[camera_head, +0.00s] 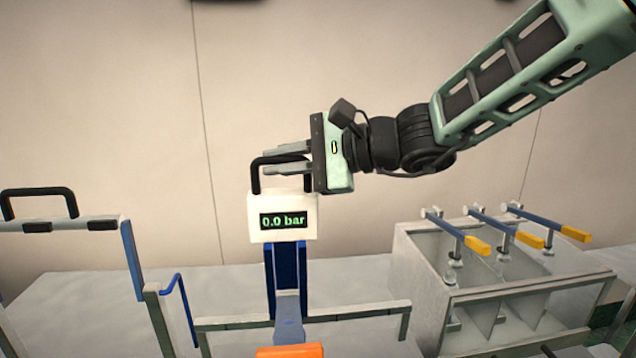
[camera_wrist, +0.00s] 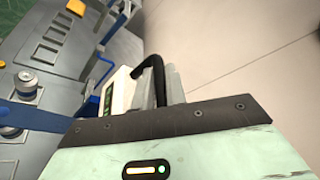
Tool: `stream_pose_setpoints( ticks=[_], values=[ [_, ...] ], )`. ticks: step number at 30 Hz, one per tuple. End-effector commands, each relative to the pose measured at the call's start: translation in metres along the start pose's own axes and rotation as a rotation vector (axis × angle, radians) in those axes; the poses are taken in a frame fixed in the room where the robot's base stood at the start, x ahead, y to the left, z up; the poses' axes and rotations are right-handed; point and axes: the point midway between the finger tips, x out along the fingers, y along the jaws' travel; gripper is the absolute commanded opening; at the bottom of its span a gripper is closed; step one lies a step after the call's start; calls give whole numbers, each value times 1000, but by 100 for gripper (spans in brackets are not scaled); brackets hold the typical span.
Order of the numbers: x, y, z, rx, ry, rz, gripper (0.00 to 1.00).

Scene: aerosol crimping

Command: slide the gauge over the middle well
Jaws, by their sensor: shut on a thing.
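The gauge (camera_head: 283,218) is a white box reading "0.0 bar" in green, with a black handle on top. It sits upright in line with a blue post below it in the head view. My gripper (camera_head: 270,161) comes from the right, its two grey fingers shut on the handle. In the wrist view the gauge (camera_wrist: 117,95) shows at the left of the fingers, with its black handle (camera_wrist: 152,76) against them. A grey block (camera_wrist: 52,67) with round metal pieces in it lies at the left of that view; I cannot tell which well is the middle one.
A grey partitioned box (camera_head: 415,270) with several yellow-tipped levers stands at the right. A frame with a black handle (camera_head: 40,192) stands at the left. An orange part (camera_head: 290,351) is at the bottom edge. Low rails cross the grey table (camera_head: 80,290).

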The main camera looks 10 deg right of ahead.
Motion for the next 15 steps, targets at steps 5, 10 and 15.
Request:
stream_pose_setpoints(
  ticks=[5, 10, 15],
  values=[
    [12, 2, 5, 4, -2, 0, 0],
    [13, 0, 6, 5, -1, 0, 0],
    [13, 0, 6, 5, -1, 0, 0]
  ],
)
